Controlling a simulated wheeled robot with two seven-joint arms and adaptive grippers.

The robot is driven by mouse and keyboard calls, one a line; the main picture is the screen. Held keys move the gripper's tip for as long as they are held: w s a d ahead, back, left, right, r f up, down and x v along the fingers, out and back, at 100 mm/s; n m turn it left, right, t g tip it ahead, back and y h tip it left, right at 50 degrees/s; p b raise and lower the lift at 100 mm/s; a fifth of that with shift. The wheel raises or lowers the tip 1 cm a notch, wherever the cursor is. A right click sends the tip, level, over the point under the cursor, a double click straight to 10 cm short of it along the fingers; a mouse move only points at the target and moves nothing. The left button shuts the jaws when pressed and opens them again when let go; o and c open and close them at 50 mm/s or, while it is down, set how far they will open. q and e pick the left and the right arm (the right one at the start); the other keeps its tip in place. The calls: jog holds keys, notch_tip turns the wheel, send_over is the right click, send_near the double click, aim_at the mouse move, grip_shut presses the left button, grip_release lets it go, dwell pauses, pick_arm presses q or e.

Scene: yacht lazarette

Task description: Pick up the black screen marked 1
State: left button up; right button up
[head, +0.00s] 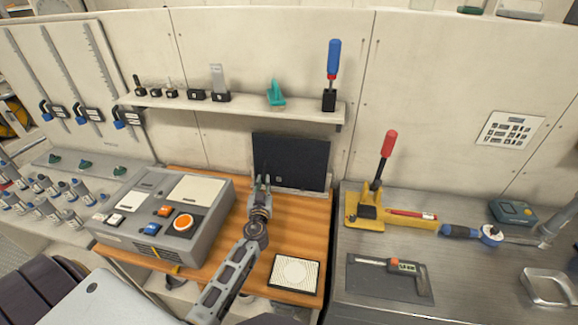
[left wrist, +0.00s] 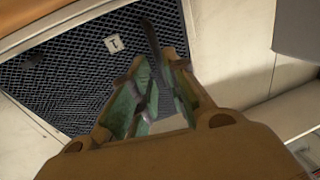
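The black screen (head: 305,160) stands upright against the wall at the back of the wooden counter. In the left wrist view it is a dark mesh panel (left wrist: 60,75) with a small pale tag marked 1 (left wrist: 113,44). My left gripper (head: 262,181) is in front of the screen's lower left part, with its fingers apart. In the left wrist view the fingers (left wrist: 157,85) point at the screen, near its edge. Whether they touch it cannot be told. My right gripper is not in view.
A grey control box (head: 205,222) with an orange button stands left of my left arm. A pale ribbed square pad (head: 295,273) lies on the counter's front. A shelf (head: 240,108) with small tools runs above. A metal bench (head: 400,270) with tools is at right.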

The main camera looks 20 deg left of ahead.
aim_at(264, 175)
pick_arm(q)
jog(key=shift+w+a, duration=0.1)
jog(key=shift+w, duration=0.15)
dwell(0.3)
jog(key=shift+r+p+x, duration=0.15)
jog(key=shift+p+x, duration=0.4)
jog(key=shift+x, duration=0.2)
jog(key=shift+r+p+x, duration=0.2)
jog(key=shift+p+x, duration=0.3)
jog(key=shift+x, duration=1.25)
jog(key=shift+f, duration=0.15)
grip_shut()
